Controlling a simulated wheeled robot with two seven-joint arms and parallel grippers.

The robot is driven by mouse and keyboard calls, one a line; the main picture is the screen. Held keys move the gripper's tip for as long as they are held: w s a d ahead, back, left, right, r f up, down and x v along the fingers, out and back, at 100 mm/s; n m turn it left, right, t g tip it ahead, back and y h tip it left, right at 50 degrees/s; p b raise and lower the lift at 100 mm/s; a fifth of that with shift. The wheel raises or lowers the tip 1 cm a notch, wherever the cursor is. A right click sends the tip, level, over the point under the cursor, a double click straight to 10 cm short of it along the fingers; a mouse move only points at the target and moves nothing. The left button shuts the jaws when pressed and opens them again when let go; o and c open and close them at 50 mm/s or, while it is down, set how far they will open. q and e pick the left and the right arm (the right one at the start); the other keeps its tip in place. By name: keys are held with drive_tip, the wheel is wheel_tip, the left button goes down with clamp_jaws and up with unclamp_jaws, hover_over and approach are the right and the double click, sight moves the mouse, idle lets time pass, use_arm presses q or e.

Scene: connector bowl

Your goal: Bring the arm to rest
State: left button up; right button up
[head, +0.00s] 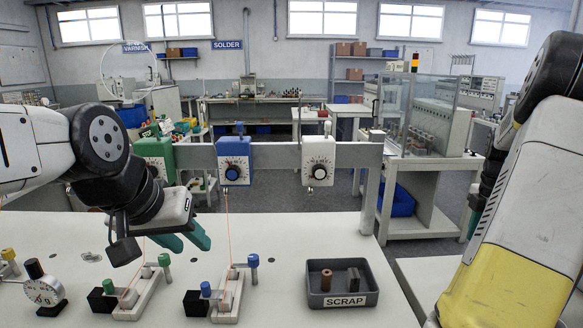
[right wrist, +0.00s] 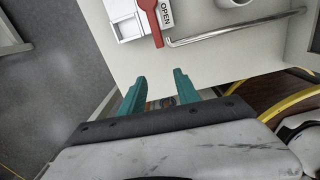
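My left arm comes in from the left in the head view. Its left gripper (head: 194,247) has teal fingers that stand apart with nothing seen between them. It hangs above the white table, behind the small fixtures with blue and green knobs. In the right wrist view the right gripper (right wrist: 160,76) has two teal fingers spread apart and empty, near the edge of a pale surface (right wrist: 240,52).
A grey SCRAP tray (head: 343,301) on the table holds a brown cylinder (head: 326,280) and a dark part (head: 353,280). A rail with green, blue (head: 234,161) and white (head: 318,161) dial units crosses behind. The right wrist view shows a red handle (right wrist: 150,20) by an OPEN label and a metal bar.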

drive_tip(key=a+r+m+t, duration=0.1)
drive_tip(key=a+r+m, duration=0.4)
drive_tip(key=a, duration=0.6)
drive_tip(key=a+r+m+t, duration=0.2)
drive_tip(key=a+r, duration=0.4)
drive_tip(key=a, duration=0.5)
drive_tip(key=s+a+r+m+t+y, duration=0.1)
drive_tip(key=s+a+m+t+y, duration=0.1)
drive_tip(key=s+a+m, duration=0.7)
drive_tip(key=s+a, duration=0.3)
drive_tip(key=a, duration=0.4)
drive_tip(key=shift+s+r+t, duration=0.2)
drive_tip(key=shift+s+t, duration=0.05)
drive_tip(key=shift+t, duration=0.15)
